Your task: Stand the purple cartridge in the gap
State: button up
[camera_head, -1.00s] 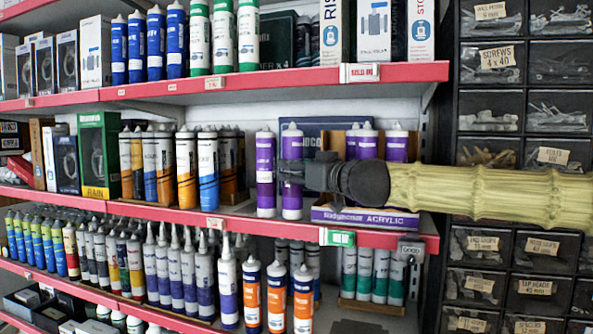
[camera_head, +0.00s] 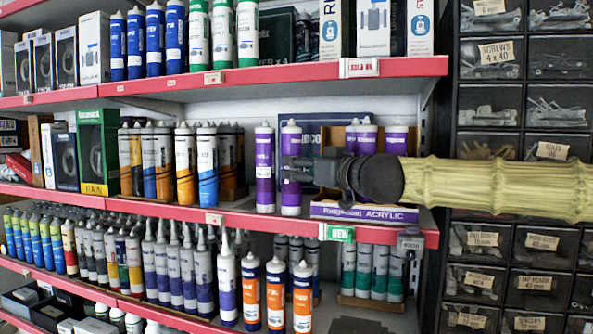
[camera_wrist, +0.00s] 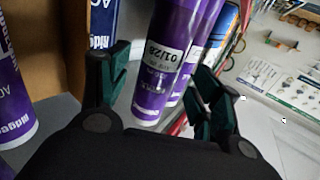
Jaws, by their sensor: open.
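A purple cartridge (camera_head: 291,150) stands upright at the front of the middle shelf, just right of another purple cartridge (camera_head: 264,150). My gripper (camera_head: 298,172) reaches in from the right at its mid height. In the wrist view the near purple cartridge (camera_wrist: 163,65) stands between the spread green-black fingers of my gripper (camera_wrist: 160,95), with clear space visible on the left side. Contact on the right side cannot be judged. More purple cartridges (camera_head: 396,140) stand in an open display box (camera_head: 365,213) to the right, partly hidden by my gripper. No clear gap shows.
Orange, blue and dark cartridges (camera_head: 185,165) stand to the left on the same shelf. The red shelf edge (camera_head: 270,224) runs below. The shelf above (camera_head: 250,74) limits height. Dark parts drawers (camera_head: 490,105) stand at the right.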

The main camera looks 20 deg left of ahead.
jog(key=b+v, duration=0.2)
jog(key=v, duration=0.7)
jog(key=shift+d+b, duration=0.15)
jog(key=shift+b, duration=0.2)
